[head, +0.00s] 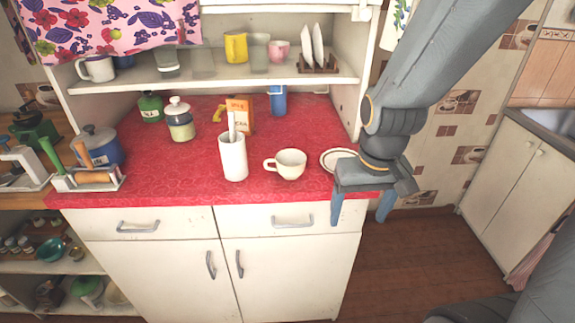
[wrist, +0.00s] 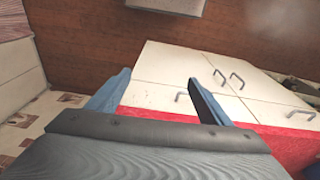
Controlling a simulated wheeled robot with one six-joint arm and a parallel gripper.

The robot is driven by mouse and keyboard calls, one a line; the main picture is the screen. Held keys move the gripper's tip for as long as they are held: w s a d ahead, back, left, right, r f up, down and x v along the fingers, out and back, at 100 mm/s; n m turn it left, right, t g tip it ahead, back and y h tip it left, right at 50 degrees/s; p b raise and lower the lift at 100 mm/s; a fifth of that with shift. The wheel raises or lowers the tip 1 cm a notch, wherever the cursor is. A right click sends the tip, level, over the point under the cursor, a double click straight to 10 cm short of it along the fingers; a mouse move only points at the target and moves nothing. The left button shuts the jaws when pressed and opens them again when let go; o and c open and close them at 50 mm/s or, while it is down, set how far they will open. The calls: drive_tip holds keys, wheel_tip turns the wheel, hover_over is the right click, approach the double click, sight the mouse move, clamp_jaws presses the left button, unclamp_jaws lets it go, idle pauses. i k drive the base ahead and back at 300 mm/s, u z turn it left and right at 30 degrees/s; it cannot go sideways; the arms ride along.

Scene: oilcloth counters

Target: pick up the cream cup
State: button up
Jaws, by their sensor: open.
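The cream cup (head: 290,164) stands upright on the red oilcloth counter (head: 195,182), near its front edge, with its handle pointing left. My gripper (head: 362,207) is to the right of the cup, by the counter's front right corner, with its fingers pointing down. The fingers are apart with nothing between them. In the wrist view my gripper (wrist: 158,82) is open above the cabinet front and floor. The cup does not show in the wrist view.
A tall white holder (head: 233,158) stands just left of the cup. A plate (head: 336,159) lies to the right, partly hidden by my gripper. A carton (head: 240,114) and a blue container (head: 277,101) stand behind. The counter in front of the cup is clear.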

sight(290, 164)
drive_tip(key=k, duration=0.5)
drive_tip(key=u, duration=1.1)
drive_tip(key=i, duration=0.7)
drive_tip(key=z, duration=0.1)
